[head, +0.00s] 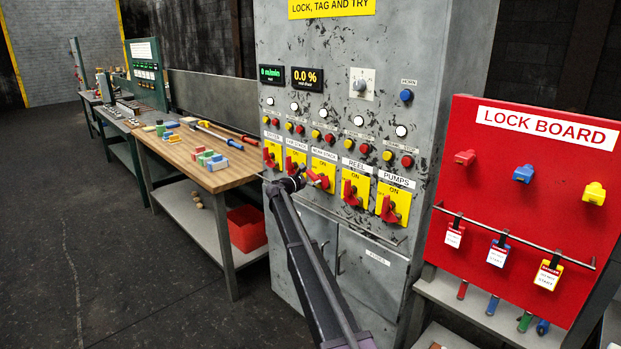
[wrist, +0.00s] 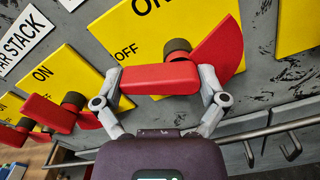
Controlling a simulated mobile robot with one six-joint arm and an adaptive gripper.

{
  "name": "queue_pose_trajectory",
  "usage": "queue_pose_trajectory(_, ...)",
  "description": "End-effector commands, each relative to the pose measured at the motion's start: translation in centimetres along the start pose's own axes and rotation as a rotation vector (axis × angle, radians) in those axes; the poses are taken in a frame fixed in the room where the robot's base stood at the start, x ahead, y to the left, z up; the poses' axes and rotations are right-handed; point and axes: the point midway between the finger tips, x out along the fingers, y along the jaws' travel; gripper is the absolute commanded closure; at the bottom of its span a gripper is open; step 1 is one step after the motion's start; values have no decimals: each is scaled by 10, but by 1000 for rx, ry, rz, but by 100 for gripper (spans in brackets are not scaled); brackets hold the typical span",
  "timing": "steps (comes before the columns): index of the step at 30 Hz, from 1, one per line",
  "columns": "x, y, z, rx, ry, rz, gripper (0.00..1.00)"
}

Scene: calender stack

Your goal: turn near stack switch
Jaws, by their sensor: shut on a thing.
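The near stack switch has a yellow plate (head: 323,165) marked ON and a red handle (head: 319,181) on the grey cabinet's front. My gripper (head: 304,178) reaches it from below. In the wrist view my gripper (wrist: 160,80) is shut on this red handle (wrist: 150,77), one finger at each side. The yellow plate (wrist: 150,35) behind it shows ON and OFF, and a dark round shaft sits behind the handle. The handle lies below the OFF mark in that view. I cannot tell which setting it points to.
Similar switches flank it: the far stack plate (head: 296,161) on the left, the reel plate (head: 358,180) and pumps plate (head: 394,199) on the right. A rail (head: 345,222) runs below. A red lock board (head: 530,190) stands right, a wooden bench (head: 185,160) left.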

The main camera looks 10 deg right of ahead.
Motion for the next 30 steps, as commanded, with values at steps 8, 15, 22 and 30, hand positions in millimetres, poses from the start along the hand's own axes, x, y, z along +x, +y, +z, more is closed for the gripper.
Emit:
queue_pose_trajectory(8, 2, -3, 6, 264, -2, -5, 56)
queue_pose_trajectory(15, 2, -5, 10, 493, -3, -6, 56)
queue_pose_trajectory(22, 2, -8, 13, 711, -4, -6, 56)
queue_pose_trajectory(30, 1, -11, 16, 945, -5, -7, 56)
